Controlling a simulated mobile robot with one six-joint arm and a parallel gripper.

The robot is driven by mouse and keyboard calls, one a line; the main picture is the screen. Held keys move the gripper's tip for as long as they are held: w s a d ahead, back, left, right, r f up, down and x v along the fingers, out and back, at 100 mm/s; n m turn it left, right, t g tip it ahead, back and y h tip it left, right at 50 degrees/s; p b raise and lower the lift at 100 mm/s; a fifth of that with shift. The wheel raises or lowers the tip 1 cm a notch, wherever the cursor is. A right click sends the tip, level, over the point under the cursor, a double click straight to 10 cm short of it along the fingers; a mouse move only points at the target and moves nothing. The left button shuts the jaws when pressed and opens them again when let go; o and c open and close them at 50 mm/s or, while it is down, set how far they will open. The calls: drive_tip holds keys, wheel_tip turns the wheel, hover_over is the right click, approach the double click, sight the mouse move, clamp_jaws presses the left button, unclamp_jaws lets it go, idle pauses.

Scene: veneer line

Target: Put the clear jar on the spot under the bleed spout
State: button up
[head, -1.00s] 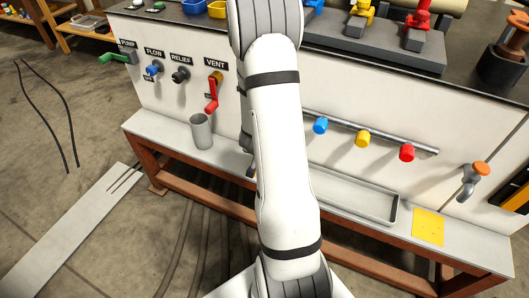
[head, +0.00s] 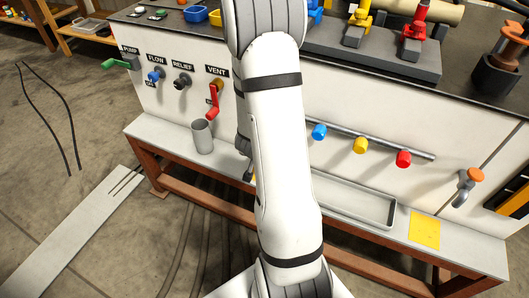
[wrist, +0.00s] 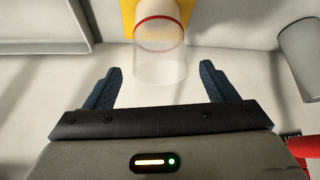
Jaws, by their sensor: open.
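The clear jar (wrist: 160,62), with a red ring around it, shows in the wrist view in front of a yellow patch (wrist: 128,14). My gripper (wrist: 160,72) is open, with one blue finger on each side of the jar's near end. I cannot tell whether the fingers touch it. In the head view my arm hides the jar, and only a dark bit of my gripper (head: 247,172) shows beside the arm. The bleed spout seems to be the orange-knobbed tap (head: 467,186) at the right. A bare yellow square (head: 425,231) lies on the shelf below it.
A grey cup (head: 202,137) stands on the shelf at left, beneath the red vent handle (head: 213,102). A shallow tray (head: 352,205) lies right of my arm. Blue, yellow and red knobs (head: 361,146) stick out on a rail above the tray.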

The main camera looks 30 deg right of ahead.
drive_tip(key=s+a+r+n+y+p, duration=0.3)
drive_tip(key=a+r+n+y, duration=0.3)
drive_tip(key=a+r, duration=1.15)
drive_tip(key=s+a+r+n+g, duration=0.1)
drive_tip(key=s+r, duration=0.2)
drive_tip(key=s, duration=0.3)
drive_tip(key=s+a+r+n+g+h, duration=0.1)
drive_tip(key=s+a+r+n, duration=0.1)
drive_tip(key=s+r, duration=0.2)
drive_tip(key=shift+s+n+g, duration=0.3)
drive_tip(key=shift+s+g, duration=0.1)
drive_tip(key=shift+s, duration=0.45)
drive_tip(key=shift+r, duration=0.1)
